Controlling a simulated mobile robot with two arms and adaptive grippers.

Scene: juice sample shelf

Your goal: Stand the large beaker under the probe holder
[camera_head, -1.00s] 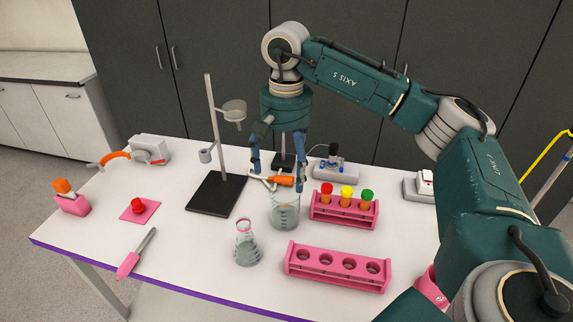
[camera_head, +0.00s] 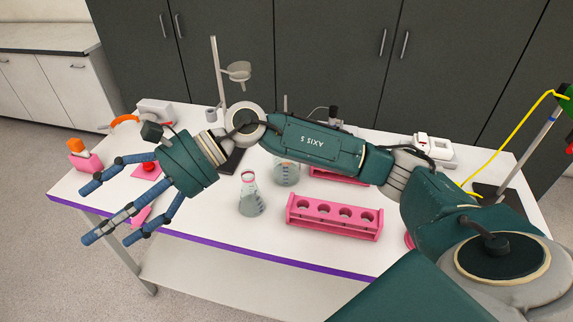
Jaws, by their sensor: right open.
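The large beaker (camera_head: 286,174), clear glass with markings, stands upright on the table behind the conical flask; my right arm hides its upper part. A stand with a pole (camera_head: 538,140), a yellow cable and a green part at its top is at the right edge, cut off by the picture; it may be the probe holder. My right gripper (camera_head: 108,218) is at the left, its fingers spread and empty, in front of the table's left front part and well apart from the beaker. My left gripper is not in view.
A conical flask (camera_head: 250,200) and an empty pink rack (camera_head: 335,222) stand near the front edge. A ring stand (camera_head: 217,75) rises behind my right wrist. A white device (camera_head: 434,150) is at the back right.

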